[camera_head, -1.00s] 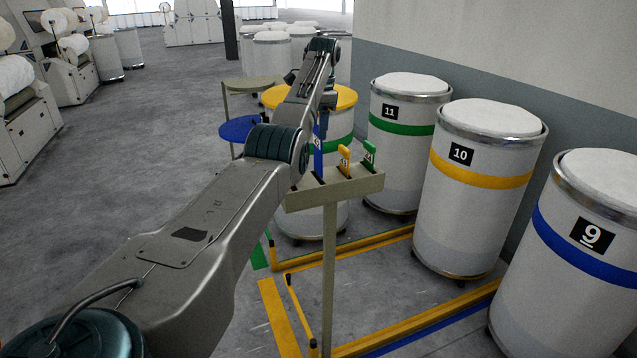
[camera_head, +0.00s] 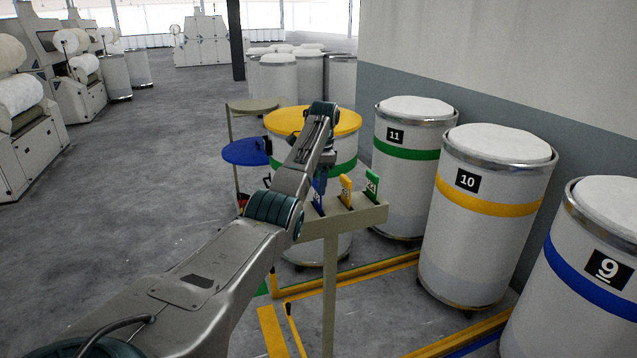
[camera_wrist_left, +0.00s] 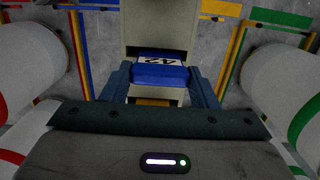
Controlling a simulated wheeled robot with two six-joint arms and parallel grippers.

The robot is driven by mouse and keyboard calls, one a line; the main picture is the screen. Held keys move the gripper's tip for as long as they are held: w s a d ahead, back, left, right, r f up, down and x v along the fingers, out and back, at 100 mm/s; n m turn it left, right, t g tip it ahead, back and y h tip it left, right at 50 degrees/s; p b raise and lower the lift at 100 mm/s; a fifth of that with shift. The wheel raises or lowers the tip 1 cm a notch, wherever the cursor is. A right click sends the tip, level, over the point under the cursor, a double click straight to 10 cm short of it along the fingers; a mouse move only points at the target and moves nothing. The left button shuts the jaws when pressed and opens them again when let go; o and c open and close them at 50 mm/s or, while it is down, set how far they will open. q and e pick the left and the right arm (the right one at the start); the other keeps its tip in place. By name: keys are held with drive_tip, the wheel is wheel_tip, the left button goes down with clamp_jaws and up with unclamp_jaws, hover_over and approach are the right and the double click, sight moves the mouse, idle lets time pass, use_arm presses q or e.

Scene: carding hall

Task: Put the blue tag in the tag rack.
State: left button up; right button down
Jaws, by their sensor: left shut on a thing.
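The blue tag (camera_head: 318,198) stands at the left slot of the beige tag rack (camera_head: 340,220), its lower end down at the rack's top. My left gripper (camera_head: 324,181) is above the rack and shut on the tag. In the left wrist view the blue tag (camera_wrist_left: 160,75), with a white label, sits between the fingers of the left gripper (camera_wrist_left: 160,88), over the beige rack (camera_wrist_left: 158,28). Whether the tag is fully seated is hidden. My right gripper is out of view.
A yellow tag (camera_head: 346,189) and a green tag (camera_head: 373,187) stand in the rack to the right. White cans numbered 11 (camera_head: 409,170), 10 (camera_head: 480,225) and 9 (camera_head: 590,290) stand along the wall. A yellow-topped can (camera_head: 345,122) is behind my gripper. Open floor lies left.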

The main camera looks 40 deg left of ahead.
use_arm(q)
drive_tip(key=shift+d+f, duration=0.1)
drive_tip(key=shift+d, duration=0.25)
drive_tip(key=shift+d+r, duration=0.1)
drive_tip(key=shift+r, duration=0.1)
drive_tip(key=shift+s+f, duration=0.15)
drive_tip(key=shift+f, duration=0.1)
drive_tip(key=o, duration=1.6)
drive_tip(key=shift+a, duration=0.25)
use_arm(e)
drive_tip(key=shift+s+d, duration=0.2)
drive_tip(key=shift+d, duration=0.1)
use_arm(q)
drive_tip(key=shift+d+r, duration=0.1)
